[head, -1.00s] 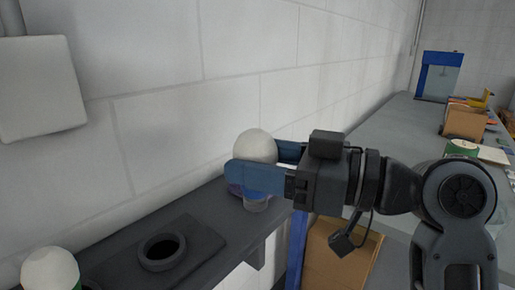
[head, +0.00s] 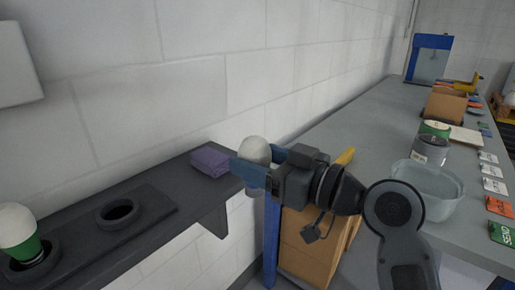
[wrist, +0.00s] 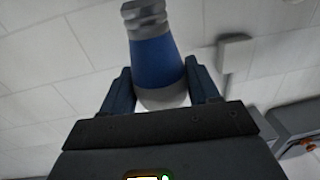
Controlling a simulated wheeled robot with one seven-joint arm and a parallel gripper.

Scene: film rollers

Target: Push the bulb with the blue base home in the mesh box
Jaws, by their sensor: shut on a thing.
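My gripper (head: 252,168) is shut on a bulb (head: 257,150) with a white globe, held in the air just off the right end of the dark wall shelf. In the wrist view my gripper (wrist: 158,75) has its two blue fingers on either side of the bulb (wrist: 156,62). There the bulb shows a blue base and a grey threaded end pointing away from my gripper. In the head view the fingers hide most of the base. I cannot clearly make out a mesh box in either view.
The shelf (head: 160,212) has an empty round socket (head: 118,212), a green-based bulb (head: 20,235) in another socket and a purple block (head: 209,161). A clear bowl (head: 427,190), tins, a carton (head: 446,104) and cards are on the grey bench. A blue-framed case (head: 430,58) stands at its far end.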

